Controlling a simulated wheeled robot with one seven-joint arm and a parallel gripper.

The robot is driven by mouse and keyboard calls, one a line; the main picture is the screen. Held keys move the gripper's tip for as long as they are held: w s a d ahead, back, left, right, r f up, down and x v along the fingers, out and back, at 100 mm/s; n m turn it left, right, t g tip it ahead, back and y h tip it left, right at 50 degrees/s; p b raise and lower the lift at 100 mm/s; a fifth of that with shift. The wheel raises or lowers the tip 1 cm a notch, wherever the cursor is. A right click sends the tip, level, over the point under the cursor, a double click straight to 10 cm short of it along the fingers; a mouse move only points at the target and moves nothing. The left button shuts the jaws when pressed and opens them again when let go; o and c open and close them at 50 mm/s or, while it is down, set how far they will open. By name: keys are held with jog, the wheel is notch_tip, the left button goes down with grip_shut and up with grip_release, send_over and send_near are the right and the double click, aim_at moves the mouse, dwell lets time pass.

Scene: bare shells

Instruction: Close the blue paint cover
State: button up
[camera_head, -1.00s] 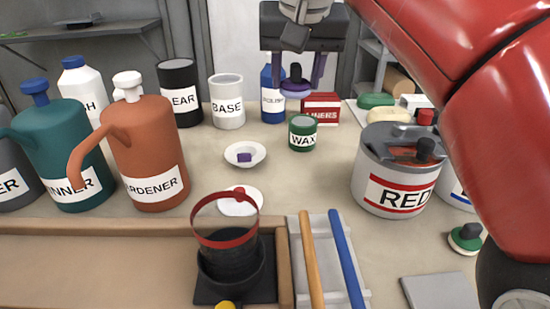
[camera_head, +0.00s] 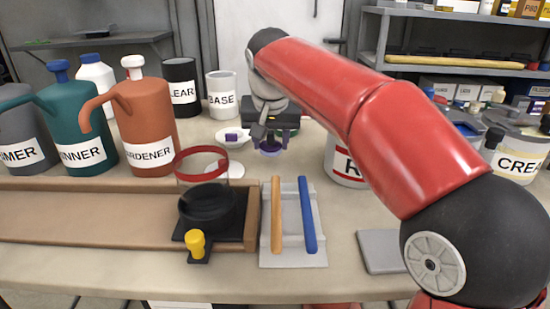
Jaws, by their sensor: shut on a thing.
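My gripper (camera_head: 270,144) is over the middle of the bench, shut on a small purple round piece (camera_head: 271,153). Fingers show on both sides of it. It hangs left of the red paint can (camera_head: 346,168), whose label is partly covered by my red arm.
Orange hardener (camera_head: 147,120) and teal thinner jugs (camera_head: 79,125) stand at left. A clear red-rimmed cup (camera_head: 203,165) stands in front. Orange and blue sticks lie on a grey tray (camera_head: 293,257). A cream can (camera_head: 520,150) stands at right.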

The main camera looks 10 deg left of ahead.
aim_at(271, 146)
notch_tip(271, 146, down, 3)
jog(key=shift+b, duration=0.85)
jog(key=shift+r, duration=0.15)
jog(key=o, duration=0.9)
